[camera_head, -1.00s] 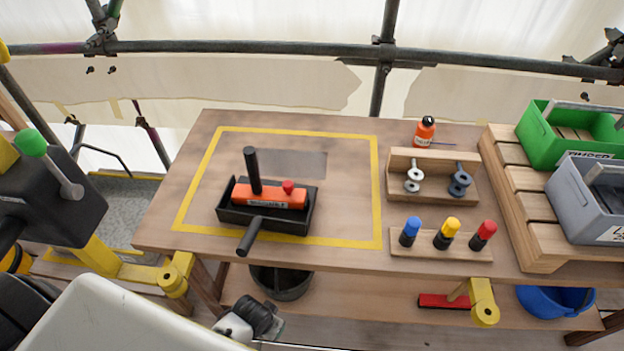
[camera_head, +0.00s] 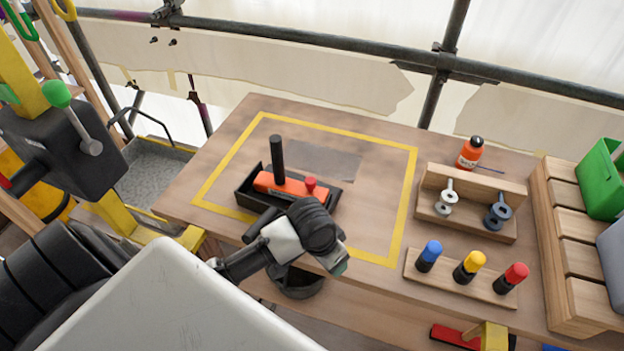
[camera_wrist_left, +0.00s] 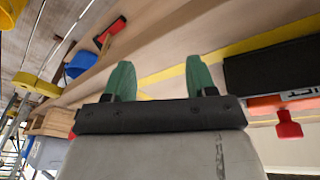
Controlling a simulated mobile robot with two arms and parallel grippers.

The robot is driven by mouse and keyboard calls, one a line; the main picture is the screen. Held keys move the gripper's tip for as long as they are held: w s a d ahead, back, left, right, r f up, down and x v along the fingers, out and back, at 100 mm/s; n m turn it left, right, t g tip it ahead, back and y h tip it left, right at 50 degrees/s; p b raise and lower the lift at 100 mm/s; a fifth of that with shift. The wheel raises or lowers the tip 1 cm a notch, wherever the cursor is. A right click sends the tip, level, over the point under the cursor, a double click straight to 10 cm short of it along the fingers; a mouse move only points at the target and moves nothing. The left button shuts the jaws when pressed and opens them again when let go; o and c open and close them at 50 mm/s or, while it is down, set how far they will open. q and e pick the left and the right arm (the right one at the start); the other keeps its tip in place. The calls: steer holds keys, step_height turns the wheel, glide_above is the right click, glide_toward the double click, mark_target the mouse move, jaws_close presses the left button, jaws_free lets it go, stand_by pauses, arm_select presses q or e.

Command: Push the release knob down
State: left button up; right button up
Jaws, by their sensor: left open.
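A small red knob (camera_head: 310,184) stands on the orange block (camera_head: 280,184), which sits in a black tray (camera_head: 246,198) with an upright black handle (camera_head: 277,160). The knob also shows at the right of the left wrist view (camera_wrist_left: 289,127), beside the black tray wall (camera_wrist_left: 275,68). My left gripper (camera_head: 340,268) is at the table's front edge, in front of and slightly right of the tray. Its green fingers (camera_wrist_left: 160,78) are apart, with nothing between them. My left wrist hides the tray's front corner. My right gripper is not in view.
A yellow tape frame (camera_head: 408,190) surrounds the tray on the wooden table. To the right stand a peg rack (camera_head: 470,225), a strip with blue, yellow and red-topped pegs (camera_head: 462,284) and an orange bottle (camera_head: 470,152). A green-knobbed lever (camera_head: 57,94) is at left.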

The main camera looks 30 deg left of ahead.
arm_select(q)
steer(key=w+a+r+g+y, duration=0.1)
steer(key=w+a+r+y, duration=0.1)
steer(key=w+a+r, duration=0.6)
step_height(320, 180, up, 6)
steer(key=n+g, duration=0.1)
steer(key=n, duration=0.2)
glide_above(311, 180)
step_height(311, 180, down, 10)
steer(key=shift+f, duration=0.2)
jaws_close()
